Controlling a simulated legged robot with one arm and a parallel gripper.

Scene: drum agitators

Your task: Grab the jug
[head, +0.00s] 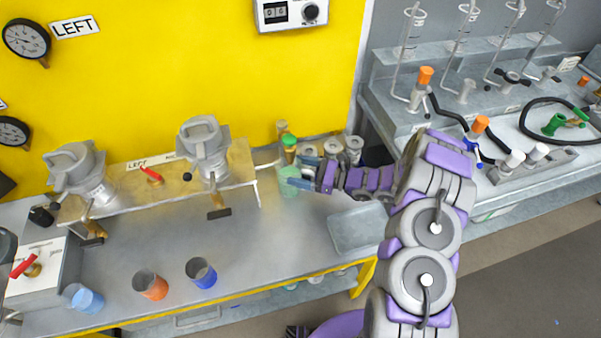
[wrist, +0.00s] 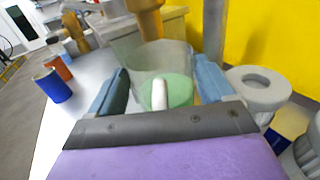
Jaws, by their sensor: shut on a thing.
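The jug (wrist: 150,62) is a clear, see-through vessel with pale green at its bottom. In the wrist view it sits between the two blue fingers of my gripper (wrist: 161,68), with a white upright piece in front of the green. In the head view the jug (head: 289,184) shows as a pale green shape at the back right of the steel bench. My gripper (head: 301,173) reaches it from the right and is shut on it. The jug's lower part is partly hidden, and I cannot tell if it touches the bench.
A clear tray (head: 358,229) lies on the bench under my arm. Orange (head: 150,286) and blue (head: 201,273) cups stand near the front edge. Grey drum agitators (head: 205,150) stand on a raised shelf. Grey-white round parts (wrist: 258,88) crowd the gripper's right side.

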